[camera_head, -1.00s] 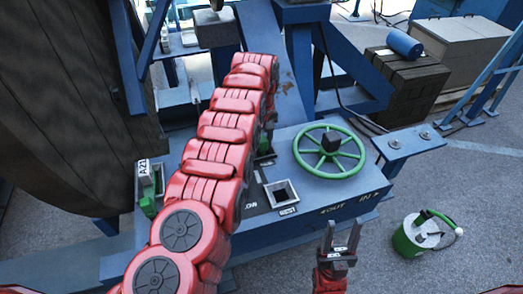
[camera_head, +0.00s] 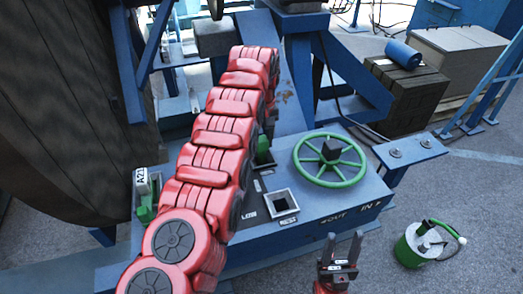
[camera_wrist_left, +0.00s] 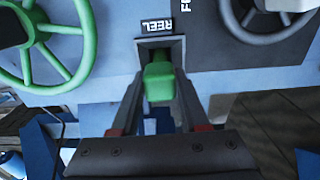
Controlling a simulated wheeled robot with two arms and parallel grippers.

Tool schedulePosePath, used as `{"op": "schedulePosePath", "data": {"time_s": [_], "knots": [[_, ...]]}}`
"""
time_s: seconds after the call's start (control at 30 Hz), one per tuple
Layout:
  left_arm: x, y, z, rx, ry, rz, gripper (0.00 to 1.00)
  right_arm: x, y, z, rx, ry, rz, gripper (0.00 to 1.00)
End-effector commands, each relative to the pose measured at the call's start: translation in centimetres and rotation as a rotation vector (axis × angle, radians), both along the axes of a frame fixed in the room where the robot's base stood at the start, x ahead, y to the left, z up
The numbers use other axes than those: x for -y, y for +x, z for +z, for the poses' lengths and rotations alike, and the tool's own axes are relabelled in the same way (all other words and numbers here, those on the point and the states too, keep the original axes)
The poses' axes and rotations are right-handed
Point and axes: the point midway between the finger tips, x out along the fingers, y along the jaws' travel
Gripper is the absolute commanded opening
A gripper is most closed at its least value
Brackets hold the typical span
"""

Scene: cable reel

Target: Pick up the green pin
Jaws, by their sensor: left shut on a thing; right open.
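The green pin (camera_wrist_left: 158,82) sits between my left gripper's fingers (camera_wrist_left: 157,100) in the left wrist view, at the square socket under the REEL label. Whether its lower end is inside the socket or just above it I cannot tell. In the head view part of the green pin (camera_head: 263,152) shows beside my red left arm, which hides most of the left gripper. The left gripper is shut on the pin. My right gripper (camera_head: 341,249) is open and empty, in front of the blue base.
A green handwheel (camera_head: 331,160) stands right of the pin. An empty square socket (camera_head: 282,204) is nearer the front. A large wooden reel (camera_head: 65,120) fills the left. A green and white canister (camera_head: 418,244) stands on the floor at right.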

Motion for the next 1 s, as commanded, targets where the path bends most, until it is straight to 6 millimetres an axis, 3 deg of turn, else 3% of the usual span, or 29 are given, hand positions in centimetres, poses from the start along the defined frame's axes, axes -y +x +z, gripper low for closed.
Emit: {"op": "schedulePosePath", "data": {"time_s": [0.23,0.3,0.7,1.0], "knots": [[-0.4,0.1,2.7,0.000,0.003,0.003,0.00,0.0,0.0,0.4,0.001,0.000,0.000,0.50],[-0.2,0.0,5.1,-0.001,0.002,0.002,0.00,0.0,0.0,2.8,0.001,0.000,0.000,0.50],[-0.1,0.0,12.2,0.001,0.001,0.002,0.00,0.0,0.0,9.7,0.001,0.000,0.000,0.50],[-0.1,0.0,14.5,-0.002,0.002,0.002,0.00,0.0,0.0,12.1,0.001,0.000,0.000,0.50]]}}
